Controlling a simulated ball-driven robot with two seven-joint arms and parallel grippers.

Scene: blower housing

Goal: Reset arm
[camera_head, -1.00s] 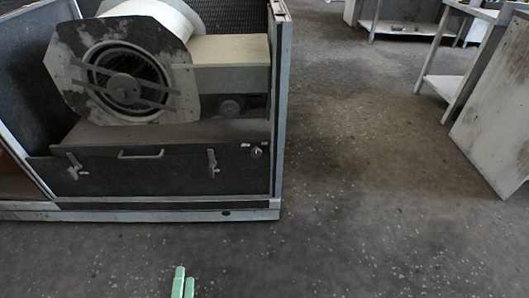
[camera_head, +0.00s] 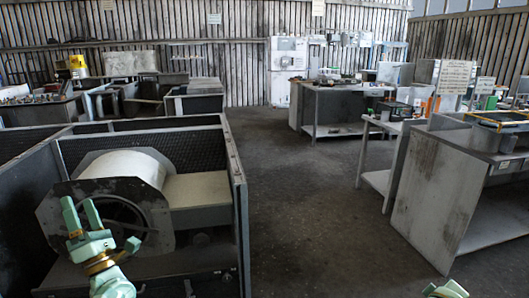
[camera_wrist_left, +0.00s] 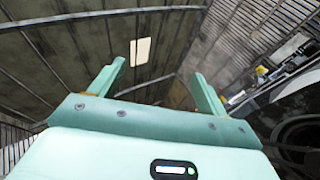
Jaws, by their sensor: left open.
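My left gripper (camera_head: 82,214) is raised, with its fingers pointing up, in front of the blower housing (camera_head: 125,167) in the head view. In the left wrist view the left gripper (camera_wrist_left: 157,82) has its fingers spread apart with nothing between them, facing the ceiling and upper wall. The blower housing is a pale drum with worn dark end plates. It sits inside a dark metal enclosure (camera_head: 238,170), and my left gripper hides part of its front. A small pale green part of my right arm (camera_head: 446,290) shows at the bottom edge; its fingers cannot be made out.
A grey bench (camera_head: 425,185) stands on the right, with a low white table (camera_head: 375,183) beside it. A dark workbench (camera_head: 335,108) stands farther back. Other open boxes (camera_head: 40,112) are behind the enclosure. The floor aisle (camera_head: 305,200) between is clear.

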